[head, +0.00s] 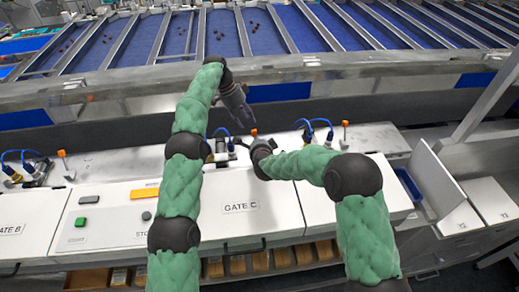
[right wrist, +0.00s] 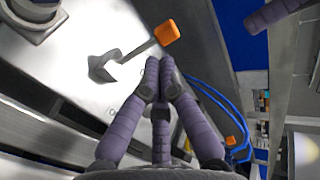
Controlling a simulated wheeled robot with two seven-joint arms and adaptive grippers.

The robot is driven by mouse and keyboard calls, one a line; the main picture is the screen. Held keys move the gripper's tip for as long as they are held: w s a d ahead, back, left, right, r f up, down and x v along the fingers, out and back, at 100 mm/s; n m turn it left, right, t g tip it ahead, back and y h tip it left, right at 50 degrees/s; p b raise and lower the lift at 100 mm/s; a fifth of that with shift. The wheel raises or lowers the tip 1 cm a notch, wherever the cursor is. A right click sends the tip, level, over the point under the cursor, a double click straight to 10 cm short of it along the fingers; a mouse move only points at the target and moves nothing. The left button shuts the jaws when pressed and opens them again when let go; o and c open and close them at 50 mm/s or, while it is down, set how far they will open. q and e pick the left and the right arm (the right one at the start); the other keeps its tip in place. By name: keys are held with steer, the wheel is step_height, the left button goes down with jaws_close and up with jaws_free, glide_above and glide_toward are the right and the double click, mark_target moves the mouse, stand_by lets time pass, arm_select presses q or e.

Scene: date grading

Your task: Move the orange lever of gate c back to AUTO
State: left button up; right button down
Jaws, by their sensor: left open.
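In the right wrist view an orange-tipped metal lever (right wrist: 140,49) rises from a slotted plate on a pale metal top. It leans up and to the right, its tip just past my right fingertips. The AUTO mark is not readable.
Other orange levers stand at left (head: 63,158) and right (head: 345,127), beside blue cables (head: 310,126). A panel with a green button (head: 82,222) and an orange plate (head: 145,193) lies at left. Blue sorting lanes (head: 287,25) run behind a metal rail.

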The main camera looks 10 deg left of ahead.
steer(key=v, duration=1)
steer(key=shift+f, duration=0.1)
stand_by(0.4)
